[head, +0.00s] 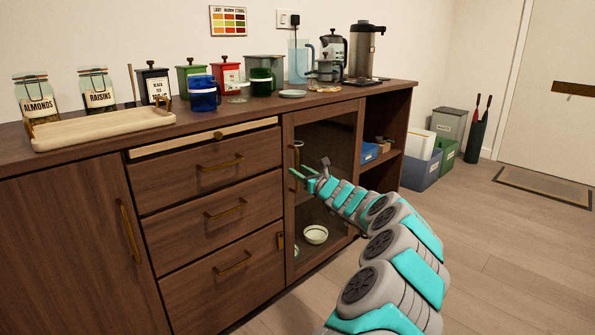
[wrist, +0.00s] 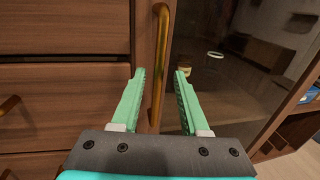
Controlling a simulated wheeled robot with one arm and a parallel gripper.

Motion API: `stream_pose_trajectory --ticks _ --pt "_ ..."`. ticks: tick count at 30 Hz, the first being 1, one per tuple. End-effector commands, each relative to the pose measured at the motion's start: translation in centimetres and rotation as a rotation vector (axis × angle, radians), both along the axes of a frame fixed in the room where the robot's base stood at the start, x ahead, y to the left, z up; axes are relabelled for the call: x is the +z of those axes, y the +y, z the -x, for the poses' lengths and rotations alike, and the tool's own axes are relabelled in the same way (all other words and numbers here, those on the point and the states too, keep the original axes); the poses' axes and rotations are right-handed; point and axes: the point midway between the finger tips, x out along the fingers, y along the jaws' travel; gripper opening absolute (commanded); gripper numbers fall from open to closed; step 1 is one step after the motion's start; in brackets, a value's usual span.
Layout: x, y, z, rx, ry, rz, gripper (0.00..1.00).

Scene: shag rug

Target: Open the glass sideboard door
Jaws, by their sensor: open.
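The glass sideboard door (head: 331,140) has a dark wood frame and appears shut; its glass also shows in the wrist view (wrist: 236,80). Its upright brass handle (head: 296,158) runs along the left frame. In the wrist view the handle (wrist: 160,50) passes between my two green fingers, with a gap on each side. My gripper (head: 303,172) is open in front of the door, with its tips near the handle in the head view. In the wrist view my gripper (wrist: 160,76) straddles the handle's lower part. I cannot tell if the fingers touch the frame.
Drawers (head: 213,172) with brass pulls lie left of the door. An open shelf (head: 377,160) holding a blue box is to the right. A bowl (head: 316,234) sits behind the glass. Jars, mugs and a tray (head: 104,128) stand on top.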

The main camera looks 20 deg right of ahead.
Motion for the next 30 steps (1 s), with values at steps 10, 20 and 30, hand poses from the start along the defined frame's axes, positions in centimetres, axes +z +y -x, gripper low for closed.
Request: stream_pose_trajectory --ticks 10,20,30 --pt "-0.06 0.41 -1.34 0.004 -0.001 -0.001 0.45" --pt "-0.01 0.41 -1.34 0.004 -0.001 0.000 0.31" --pt "0.00 0.41 -1.33 0.004 -0.001 0.000 0.00"
